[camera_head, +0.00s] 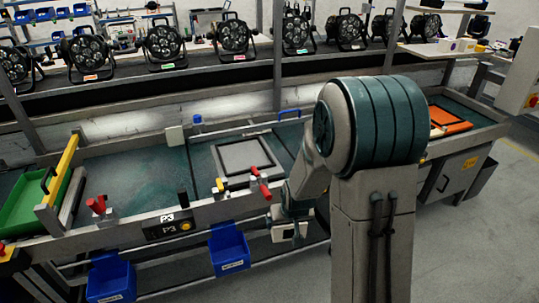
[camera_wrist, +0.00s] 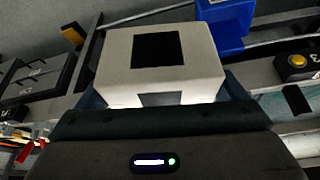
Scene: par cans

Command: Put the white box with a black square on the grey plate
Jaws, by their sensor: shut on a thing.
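The white box with a black square (camera_wrist: 115,70) fills the upper middle of the wrist view, its dark square facing the camera. My gripper (camera_wrist: 160,95) is shut on it, with a dark finger at each side. In the head view the white box (camera_head: 280,233) shows small and partly hidden at my gripper (camera_head: 288,218), in front of the bench's front rail and low beside it. The grey plate (camera_head: 238,156), edged in black, lies on the green bench top, behind and left of my gripper. Nothing is seen on the plate.
Red clamps (camera_head: 262,187) stand at the plate's front edge. Blue bins (camera_head: 229,247) hang below the front rail, left of my gripper. A green tray (camera_head: 35,205) is at far left, an orange tray (camera_head: 450,121) at right. Stage lamps (camera_head: 232,38) line the back shelf.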

